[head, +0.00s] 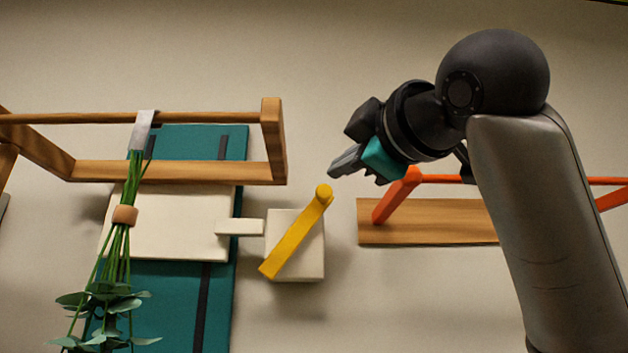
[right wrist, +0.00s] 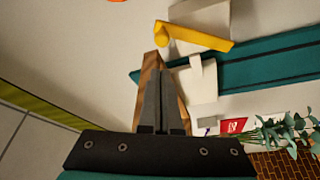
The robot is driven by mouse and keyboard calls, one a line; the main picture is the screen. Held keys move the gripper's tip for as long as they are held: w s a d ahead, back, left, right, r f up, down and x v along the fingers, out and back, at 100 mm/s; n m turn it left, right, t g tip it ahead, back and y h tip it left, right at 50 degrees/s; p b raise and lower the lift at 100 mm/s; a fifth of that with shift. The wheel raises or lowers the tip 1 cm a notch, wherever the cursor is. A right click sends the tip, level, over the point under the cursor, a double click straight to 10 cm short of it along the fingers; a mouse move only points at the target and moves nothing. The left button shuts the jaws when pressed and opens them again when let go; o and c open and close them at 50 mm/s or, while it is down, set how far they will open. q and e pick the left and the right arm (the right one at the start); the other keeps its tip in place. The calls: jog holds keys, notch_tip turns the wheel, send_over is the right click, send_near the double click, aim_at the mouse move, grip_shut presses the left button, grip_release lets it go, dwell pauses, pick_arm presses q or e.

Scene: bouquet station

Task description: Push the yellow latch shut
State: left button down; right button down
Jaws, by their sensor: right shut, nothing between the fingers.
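The yellow latch (head: 292,238) is a flat bar with a round knob at its upper right end. It lies slanted across a cream block (head: 311,264), its lower left end reaching past the block's edge. A cream tongue (head: 240,227) from the cream plate (head: 165,225) points at the block from the left. My right gripper (head: 336,170) is shut and empty, up and right of the knob, apart from it in the picture. In the right wrist view the latch (right wrist: 195,38) shows beyond the fingertips. My left gripper is not in view.
A wooden frame (head: 273,140) stands at the left, with a green-stemmed bouquet (head: 124,230) hanging from its rail over the teal board (head: 185,300). An orange bar stand (head: 395,195) on a wooden base (head: 430,228) is right of the latch. Bare surface lies below the latch.

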jog(key=shift+w, duration=0.1)
jog(key=p+x, duration=0.4)
jog(key=x, duration=0.6)
jog(key=shift+p, duration=0.4)
